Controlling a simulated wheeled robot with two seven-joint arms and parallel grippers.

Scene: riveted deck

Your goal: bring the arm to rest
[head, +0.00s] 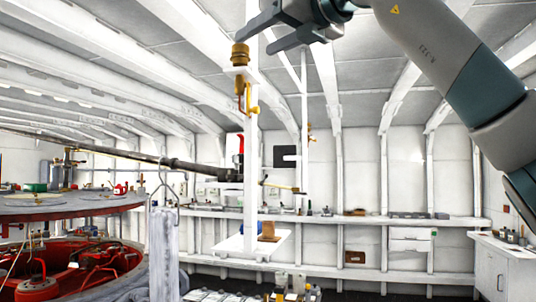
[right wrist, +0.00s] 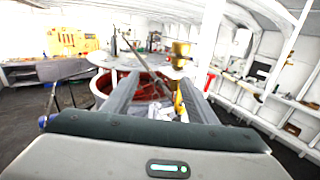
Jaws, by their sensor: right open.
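My right arm (head: 440,65) comes in from the upper right of the head view, raised high. Its gripper (head: 254,42) is near the top middle, with its two dark fingers apart and nothing between them. The fingers also show in the right wrist view (right wrist: 158,82), spread and empty, pointing out over the room. My left gripper is in neither view.
A brass fitting (head: 241,55) on a white post (head: 251,150) appears just below the fingertips; its distance is unclear. A round red machine (head: 85,210) stands at lower left. A long shelf (head: 400,220) lines the far wall. A white cabinet (head: 490,270) stands at right.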

